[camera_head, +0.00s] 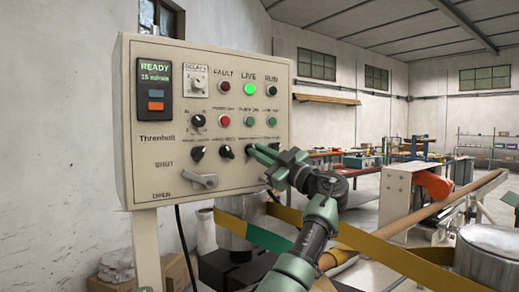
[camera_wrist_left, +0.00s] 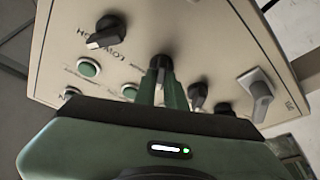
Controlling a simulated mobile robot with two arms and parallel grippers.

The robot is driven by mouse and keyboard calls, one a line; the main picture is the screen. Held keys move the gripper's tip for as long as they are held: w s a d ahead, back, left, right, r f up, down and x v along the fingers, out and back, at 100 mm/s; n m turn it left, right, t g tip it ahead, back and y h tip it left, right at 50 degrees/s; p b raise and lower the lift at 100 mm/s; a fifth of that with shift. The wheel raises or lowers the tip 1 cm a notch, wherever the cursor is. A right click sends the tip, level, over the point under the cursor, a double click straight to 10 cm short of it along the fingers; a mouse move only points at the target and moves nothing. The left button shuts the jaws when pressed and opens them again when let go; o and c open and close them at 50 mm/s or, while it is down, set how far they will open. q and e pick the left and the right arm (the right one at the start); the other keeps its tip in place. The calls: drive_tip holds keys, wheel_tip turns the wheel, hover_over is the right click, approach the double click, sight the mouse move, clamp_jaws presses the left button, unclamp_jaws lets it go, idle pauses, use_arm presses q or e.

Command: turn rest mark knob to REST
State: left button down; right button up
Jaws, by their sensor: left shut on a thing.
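The beige control panel (camera_head: 225,180) stands at the left in the head view, with a row of black knobs low on its face. My left gripper (camera_head: 254,150) reaches it from the lower right, at the right part of that row. In the left wrist view the green fingers (camera_wrist_left: 160,85) are shut around a black knob (camera_wrist_left: 160,65), with only its top showing. Its pointer and setting are hidden by the fingers. The label of this knob is not legible, so I cannot confirm its name. My right gripper is not in view.
Close by are two black knobs (camera_head: 226,151) (camera_head: 197,153), a grey lever (camera_head: 199,181) and green buttons (camera_wrist_left: 88,68). A black HI/LOW knob (camera_wrist_left: 105,30) also shows. A yellow band (camera_head: 385,255) and a long brown tube (camera_head: 455,200) lie right of the panel.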

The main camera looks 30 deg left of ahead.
use_arm(q)
drive_tip(key=shift+f+n, duration=0.1)
drive_tip(key=shift+n, duration=0.5)
drive_tip(key=c, duration=1.5)
unclamp_jaws()
drive_tip(key=shift+w, duration=0.1)
drive_tip(key=b+v, duration=0.2)
drive_tip(key=v, duration=0.5)
drive_tip(key=shift+d+f, duration=0.1)
drive_tip(key=shift+d, duration=0.3)
